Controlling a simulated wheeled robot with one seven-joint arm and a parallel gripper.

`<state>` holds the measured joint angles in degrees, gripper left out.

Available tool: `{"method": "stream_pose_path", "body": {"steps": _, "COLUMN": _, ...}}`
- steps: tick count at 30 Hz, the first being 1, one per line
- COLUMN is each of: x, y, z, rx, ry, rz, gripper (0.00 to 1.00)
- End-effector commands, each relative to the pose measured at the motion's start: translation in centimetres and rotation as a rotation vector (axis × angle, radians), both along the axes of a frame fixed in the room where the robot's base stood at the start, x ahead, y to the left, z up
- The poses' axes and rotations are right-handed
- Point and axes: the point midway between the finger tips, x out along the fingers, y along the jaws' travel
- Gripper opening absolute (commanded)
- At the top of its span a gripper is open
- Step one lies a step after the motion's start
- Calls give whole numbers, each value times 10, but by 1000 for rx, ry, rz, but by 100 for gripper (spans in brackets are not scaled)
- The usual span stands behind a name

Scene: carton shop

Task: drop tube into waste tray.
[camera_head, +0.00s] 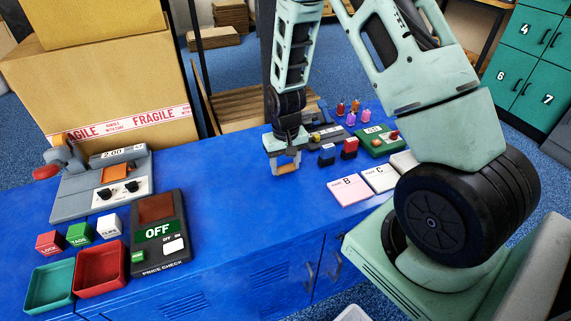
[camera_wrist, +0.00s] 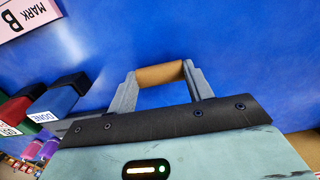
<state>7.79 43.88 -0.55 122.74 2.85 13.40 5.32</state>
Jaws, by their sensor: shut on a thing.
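My gripper (camera_head: 286,169) is above the blue bench, near its middle. In the wrist view my gripper (camera_wrist: 160,78) is shut on a tan-brown tube (camera_wrist: 159,74), which lies crosswise between the two grey fingers. In the head view the tube is small and hard to make out between the fingertips. A red open tray (camera_head: 100,291) and a teal open tray (camera_head: 49,309) sit side by side at the bench's front left, far left of my gripper. Both look empty. No label shows which one is the waste tray.
A price-check device (camera_head: 160,267), small labelled blocks (camera_head: 79,234) and a grey machine (camera_head: 70,205) stand near the trays. Large cartons (camera_head: 110,80) rise behind. Pink card B (camera_head: 349,190) and coloured blocks (camera_head: 349,147) lie right. The bench between device and gripper is clear.

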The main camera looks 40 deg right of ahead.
Motion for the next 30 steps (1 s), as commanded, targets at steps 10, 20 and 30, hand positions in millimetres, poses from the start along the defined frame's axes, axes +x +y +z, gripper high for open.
{"method": "stream_pose_path", "body": {"steps": 10, "x": 0, "y": 0, "z": -4, "rx": 0, "ry": -1, "rz": 0, "gripper": 42}}
{"method": "stream_pose_path", "body": {"steps": 20, "x": 0, "y": 0, "z": -6, "rx": 0, "ry": -1, "rz": 0, "gripper": 73}}
{"method": "stream_pose_path", "body": {"steps": 30, "x": 1, "y": 0, "z": 19, "rx": -1, "ry": -5, "rz": 0, "gripper": 73}}
